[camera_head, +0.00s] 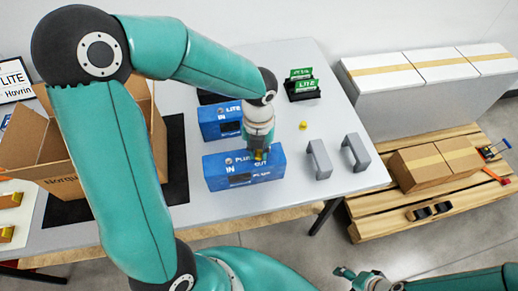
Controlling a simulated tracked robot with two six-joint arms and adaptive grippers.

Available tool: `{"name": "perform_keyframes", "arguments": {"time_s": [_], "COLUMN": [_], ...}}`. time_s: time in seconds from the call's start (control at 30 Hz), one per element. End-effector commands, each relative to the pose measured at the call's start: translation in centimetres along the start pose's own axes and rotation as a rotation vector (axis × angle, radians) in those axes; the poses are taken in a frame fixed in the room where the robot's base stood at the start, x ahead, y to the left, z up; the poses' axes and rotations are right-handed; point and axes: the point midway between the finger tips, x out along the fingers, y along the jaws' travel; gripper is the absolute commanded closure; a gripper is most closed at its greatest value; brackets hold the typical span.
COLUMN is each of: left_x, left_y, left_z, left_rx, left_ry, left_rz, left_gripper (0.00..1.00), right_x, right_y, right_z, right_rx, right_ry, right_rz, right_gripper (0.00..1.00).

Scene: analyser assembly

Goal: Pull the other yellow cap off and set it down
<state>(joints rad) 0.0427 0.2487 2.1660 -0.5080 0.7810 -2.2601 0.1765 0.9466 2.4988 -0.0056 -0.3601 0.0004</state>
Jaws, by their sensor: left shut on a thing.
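My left gripper (260,155) reaches down to the top right part of the front blue box (230,182), marked PLUS, IN and OUT. It is shut on a small yellow cap (259,156) at the box's upper edge. Whether the cap is still seated on the box is too small to tell. A second yellow cap (303,125) lies on the white table, right of the boxes. My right gripper (364,279) is low at the bottom edge, away from the table, and its fingers are unclear.
Another blue box (220,121), marked LITE, stands behind the front one. Two grey brackets (319,159) (355,152) stand to the right. Green cards sit in a black holder (303,92) at the back. An open cardboard box (45,150) is left. The table (338,110) is clear around the loose cap.

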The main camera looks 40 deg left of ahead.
Motion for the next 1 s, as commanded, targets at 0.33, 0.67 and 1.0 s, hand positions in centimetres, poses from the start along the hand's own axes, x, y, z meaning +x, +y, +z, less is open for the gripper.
{"name": "perform_keyframes", "arguments": {"time_s": [0.33, 0.67, 1.0], "left_x": [-0.7, -2.1, -4.2], "left_y": [0.0, 0.0, 0.0], "left_z": [0.1, 0.1, 0.1], "left_rx": [0.000, 0.000, 0.000], "left_ry": [-0.002, -0.002, -0.003], "left_rz": [-0.001, -0.001, -0.001], "left_gripper": [1.00, 1.00, 1.00], "right_x": [-0.6, -1.9, -3.8], "right_y": [-0.2, -0.7, -1.4], "right_z": [0.0, 0.0, 0.0], "right_rx": [0.000, 0.000, 0.000], "right_ry": [0.000, 0.000, 0.000], "right_rz": [0.000, 0.000, 0.000], "right_gripper": [0.34, 0.34, 0.34]}}
